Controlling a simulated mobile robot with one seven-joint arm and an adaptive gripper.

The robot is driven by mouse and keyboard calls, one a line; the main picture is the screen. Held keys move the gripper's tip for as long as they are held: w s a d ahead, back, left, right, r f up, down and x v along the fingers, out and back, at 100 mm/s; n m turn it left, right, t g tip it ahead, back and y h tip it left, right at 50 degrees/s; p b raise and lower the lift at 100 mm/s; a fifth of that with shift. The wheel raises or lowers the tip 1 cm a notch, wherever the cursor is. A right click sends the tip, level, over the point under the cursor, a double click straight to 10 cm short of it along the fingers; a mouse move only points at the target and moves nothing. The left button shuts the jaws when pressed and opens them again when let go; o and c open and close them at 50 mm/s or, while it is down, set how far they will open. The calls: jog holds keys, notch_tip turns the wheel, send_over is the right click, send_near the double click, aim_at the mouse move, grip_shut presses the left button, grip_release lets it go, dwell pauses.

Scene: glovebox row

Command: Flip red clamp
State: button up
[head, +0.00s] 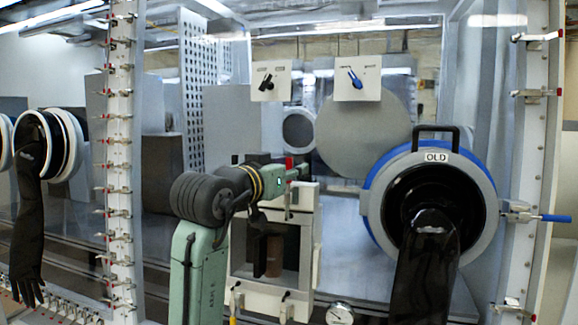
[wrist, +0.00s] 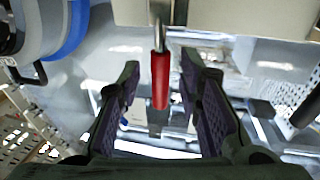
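The red clamp (wrist: 160,80) shows in the wrist view as a red-sleeved handle on a metal stem. It hangs down in the picture from a pale block at the top edge. My gripper (wrist: 159,68) has its two dark padded fingers spread on either side of the handle. Gaps show on both sides, and neither finger visibly touches it. In the head view, small red parts (head: 289,164) show by the far end of my green arm, near the top of a white box. I cannot tell there which is the clamp, and the fingers are not clear.
A blue-rimmed glove port (head: 372,205) with a black glove stands right of the white box (head: 277,305); a blue-handled clamp (head: 553,218) sits beside it. Several clamps line the left frame post (head: 121,230). Another black glove (head: 28,225) hangs at far left.

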jog(key=shift+c, duration=0.4)
grip_shut()
dwell(0.5)
